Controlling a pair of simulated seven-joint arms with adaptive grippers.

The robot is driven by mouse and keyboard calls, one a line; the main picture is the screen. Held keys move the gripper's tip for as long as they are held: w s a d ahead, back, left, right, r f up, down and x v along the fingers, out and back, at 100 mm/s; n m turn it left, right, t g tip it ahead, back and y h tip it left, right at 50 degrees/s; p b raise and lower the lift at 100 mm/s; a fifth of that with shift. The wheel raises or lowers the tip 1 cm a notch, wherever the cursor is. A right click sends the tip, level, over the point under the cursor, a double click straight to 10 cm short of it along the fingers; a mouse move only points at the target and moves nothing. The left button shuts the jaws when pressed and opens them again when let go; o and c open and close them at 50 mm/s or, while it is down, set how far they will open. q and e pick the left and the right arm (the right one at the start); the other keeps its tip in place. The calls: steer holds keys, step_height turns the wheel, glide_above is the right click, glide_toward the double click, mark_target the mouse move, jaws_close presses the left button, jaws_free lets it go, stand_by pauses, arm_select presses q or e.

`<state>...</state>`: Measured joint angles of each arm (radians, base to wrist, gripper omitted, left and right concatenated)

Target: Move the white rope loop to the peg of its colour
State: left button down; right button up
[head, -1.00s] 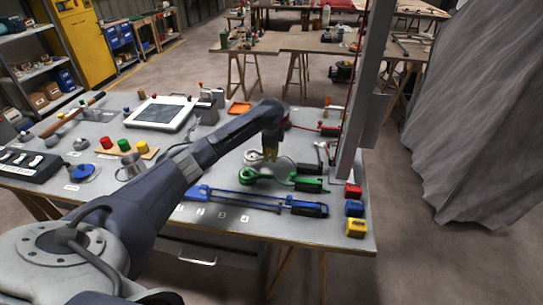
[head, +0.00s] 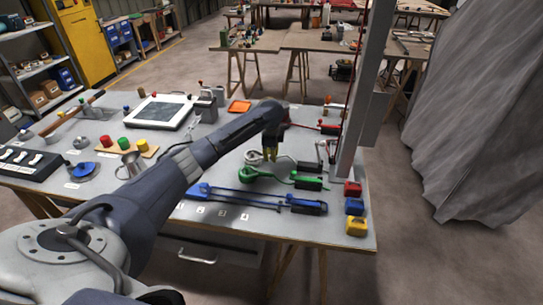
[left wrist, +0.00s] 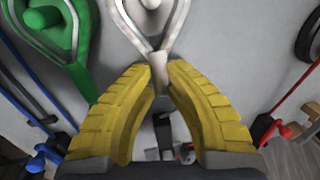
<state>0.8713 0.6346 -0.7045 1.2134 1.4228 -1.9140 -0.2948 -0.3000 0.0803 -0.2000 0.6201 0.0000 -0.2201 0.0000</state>
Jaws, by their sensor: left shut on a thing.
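My left gripper (left wrist: 166,95) has yellow fingers closed around the neck of the white rope loop (left wrist: 180,22), just below its eye. In the left wrist view the loop's eye surrounds a pale round peg top (left wrist: 150,3), partly cut off by the frame's upper edge. The head view shows the gripper (head: 270,155) low over the table, with the white loop (head: 252,157) at its left. Whether the loop touches the table cannot be told. My right gripper is not in view.
A green loop (left wrist: 82,58) lies around a green peg (left wrist: 44,17) beside the white one. Blue lines (head: 250,197) lie nearer the front, red fittings (head: 328,129) farther back. A grey upright post (head: 362,100) stands close at the right. Red, blue and yellow blocks (head: 355,208) sit at the right edge.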

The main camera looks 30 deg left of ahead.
arm_select(q)
steer(key=shift+f, duration=0.25)
stand_by(0.3)
steer(key=c, duration=0.9)
jaws_free()
steer(key=shift+r, duration=4)
steer(key=shift+f, duration=0.1)
